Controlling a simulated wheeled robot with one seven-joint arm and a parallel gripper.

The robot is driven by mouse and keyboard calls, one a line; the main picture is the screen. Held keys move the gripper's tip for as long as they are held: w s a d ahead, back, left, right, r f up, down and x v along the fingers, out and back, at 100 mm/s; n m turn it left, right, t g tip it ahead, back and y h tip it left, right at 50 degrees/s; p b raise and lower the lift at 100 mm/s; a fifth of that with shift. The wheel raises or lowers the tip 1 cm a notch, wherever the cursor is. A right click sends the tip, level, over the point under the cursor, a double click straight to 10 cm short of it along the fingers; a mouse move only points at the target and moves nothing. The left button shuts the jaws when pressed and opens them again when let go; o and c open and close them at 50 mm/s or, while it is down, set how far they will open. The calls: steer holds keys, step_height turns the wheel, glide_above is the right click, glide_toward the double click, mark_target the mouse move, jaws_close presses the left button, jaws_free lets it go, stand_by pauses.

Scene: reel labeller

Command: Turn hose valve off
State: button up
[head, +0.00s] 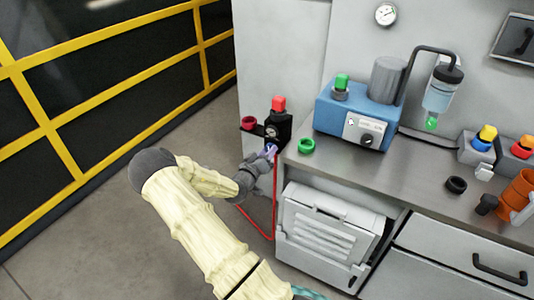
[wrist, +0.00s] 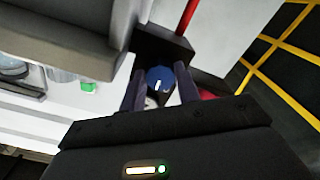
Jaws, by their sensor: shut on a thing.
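The hose valve is a blue round knob (wrist: 160,78) with a white mark, on a black block (wrist: 165,45) in the wrist view. In the head view the black block (head: 281,126) is on the grey wall left of the counter, with a red cap on top and a small gauge on its front. A red hose (head: 274,205) hangs below it. My gripper (head: 268,153) is at the underside of the block, its two fingers on either side of the blue knob and shut on it. The knob is mostly hidden by my gripper in the head view.
The counter (head: 405,178) edge is close to the right of my gripper. A white slatted unit (head: 327,231) stands below. Floor at the left is clear, up to a yellow-framed barrier (head: 110,73).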

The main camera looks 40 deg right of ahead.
steer(key=n, duration=0.8)
steer(key=shift+n, duration=0.4)
steer(key=o, duration=1)
steer(key=b+v, duration=0.1)
steer(key=v, duration=1.6)
steer(key=shift+s+a, duration=0.1)
steer(key=shift+a, duration=0.15)
